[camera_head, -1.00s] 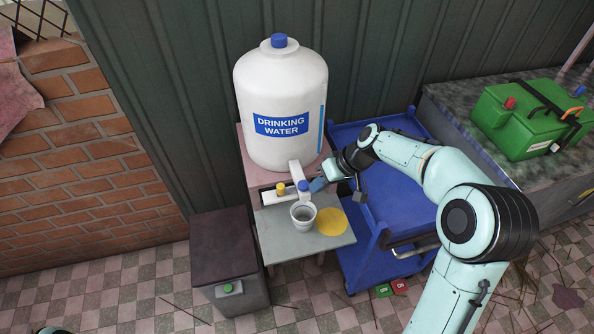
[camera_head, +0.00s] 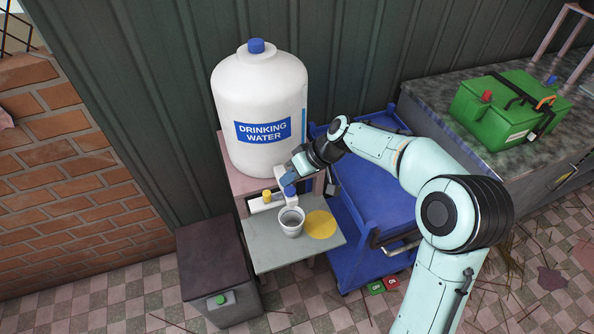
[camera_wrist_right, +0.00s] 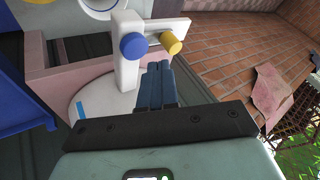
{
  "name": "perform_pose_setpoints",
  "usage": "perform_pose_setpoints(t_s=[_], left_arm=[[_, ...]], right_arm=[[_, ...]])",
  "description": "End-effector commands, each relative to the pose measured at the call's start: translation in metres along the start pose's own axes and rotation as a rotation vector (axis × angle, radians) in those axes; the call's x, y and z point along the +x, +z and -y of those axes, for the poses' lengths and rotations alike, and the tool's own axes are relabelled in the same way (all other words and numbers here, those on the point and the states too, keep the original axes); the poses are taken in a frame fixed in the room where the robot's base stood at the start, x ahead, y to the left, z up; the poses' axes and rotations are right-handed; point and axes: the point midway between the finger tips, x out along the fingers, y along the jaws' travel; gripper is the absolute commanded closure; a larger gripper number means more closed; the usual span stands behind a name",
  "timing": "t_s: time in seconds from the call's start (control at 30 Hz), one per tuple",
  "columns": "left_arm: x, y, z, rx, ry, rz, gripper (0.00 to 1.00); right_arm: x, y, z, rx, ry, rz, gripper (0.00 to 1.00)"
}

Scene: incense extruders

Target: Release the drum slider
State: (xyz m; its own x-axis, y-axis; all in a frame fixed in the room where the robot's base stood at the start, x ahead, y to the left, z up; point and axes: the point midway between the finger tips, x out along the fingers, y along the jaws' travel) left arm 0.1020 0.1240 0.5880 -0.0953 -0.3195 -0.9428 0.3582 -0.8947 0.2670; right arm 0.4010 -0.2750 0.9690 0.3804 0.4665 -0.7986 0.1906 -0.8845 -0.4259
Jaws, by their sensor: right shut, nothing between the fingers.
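The white drinking-water drum (camera_head: 259,92) with a blue cap stands on a pinkish stand. Its white tap piece (camera_wrist_right: 127,68) has a blue knob (camera_head: 290,191) and a yellow knob (camera_head: 266,196); in the wrist view the blue knob (camera_wrist_right: 133,46) and the yellow knob (camera_wrist_right: 171,43) also show. My right gripper (camera_wrist_right: 158,80) is shut and empty, its blue fingers close beside the white piece. In the head view my right gripper (camera_head: 291,177) is just above the blue knob and partly covers the tap; contact cannot be told. My left gripper is not in view.
A grey-white cup (camera_head: 291,222) stands on the grey shelf (camera_head: 270,257) below the tap, beside a yellow disc (camera_head: 320,225). A dark bin (camera_head: 215,262) is at left, a blue cart (camera_head: 365,215) at right. A green box (camera_head: 500,112) sits on the counter.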

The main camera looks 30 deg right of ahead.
Motion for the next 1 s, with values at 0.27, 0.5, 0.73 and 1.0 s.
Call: perform_pose_setpoints(t_s=[0.27,0.5,0.73,1.0], left_arm=[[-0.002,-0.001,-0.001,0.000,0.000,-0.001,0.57],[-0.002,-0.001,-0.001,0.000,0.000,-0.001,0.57],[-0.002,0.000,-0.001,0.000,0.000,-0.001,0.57],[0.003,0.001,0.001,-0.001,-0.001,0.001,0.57]], right_arm=[[0.037,0.000,0.000,-0.001,0.000,0.001,1.00],[0.043,0.000,0.000,0.000,0.001,0.000,1.00],[0.044,-0.001,0.002,-0.001,0.000,0.000,1.00],[0.062,-0.007,0.029,-0.001,0.000,-0.001,1.00]])
